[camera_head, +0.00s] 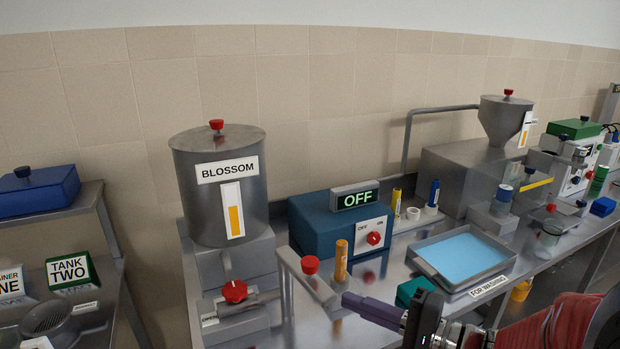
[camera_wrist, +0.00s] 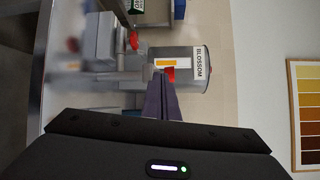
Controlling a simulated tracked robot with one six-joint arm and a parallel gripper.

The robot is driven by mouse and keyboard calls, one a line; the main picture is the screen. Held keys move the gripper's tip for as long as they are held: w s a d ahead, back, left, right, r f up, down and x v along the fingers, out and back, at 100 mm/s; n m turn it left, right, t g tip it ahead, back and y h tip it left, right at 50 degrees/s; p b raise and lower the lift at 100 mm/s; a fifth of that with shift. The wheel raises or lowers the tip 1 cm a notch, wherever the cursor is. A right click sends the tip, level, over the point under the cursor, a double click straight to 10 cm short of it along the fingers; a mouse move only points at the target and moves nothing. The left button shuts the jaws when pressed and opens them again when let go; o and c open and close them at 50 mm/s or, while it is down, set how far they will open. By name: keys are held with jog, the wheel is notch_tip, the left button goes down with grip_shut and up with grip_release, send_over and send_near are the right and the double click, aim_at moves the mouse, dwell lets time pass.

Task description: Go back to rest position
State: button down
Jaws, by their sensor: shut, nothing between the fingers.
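My gripper (camera_head: 372,309) reaches in from the lower right in the head view, over the steel bench, pointing left. Its purple-grey fingers are closed together with nothing between them. They also show in the wrist view (camera_wrist: 162,98), pointing toward the steel tank labelled BLOSSOM (camera_wrist: 195,70). In the head view the fingertips are close to the red-knobbed steel bracket (camera_head: 311,267) and the orange cylinder (camera_head: 341,260). I cannot tell whether they touch either.
The BLOSSOM tank (camera_head: 220,185) stands left, above a red valve knob (camera_head: 235,291). A blue box reading OFF (camera_head: 335,226) stands behind. A tray of blue liquid (camera_head: 421,265), a green block (camera_head: 415,290) and a steel hopper (camera_head: 505,121) are to the right. A separate shelf (camera_head: 98,215) stands far left.

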jog(key=s+f+n+g+h, duration=0.3)
jog(key=s+f+g+h, duration=0.45)
jog(key=s+f, duration=0.4)
jog(key=s+d+r+n+t+h, duration=0.1)
jog(key=d+r+n+h, duration=0.1)
jog(key=r, duration=0.3)
jog(key=s+d+r+n+t+h, duration=0.1)
jog(key=d+r+n+t+h, duration=0.1)
jog(key=d+r+n+h, duration=0.1)
jog(key=shift+s+r+n+h, duration=0.4)
jog(key=shift+r+n+h, duration=0.35)
jog(key=shift+r, duration=0.6)
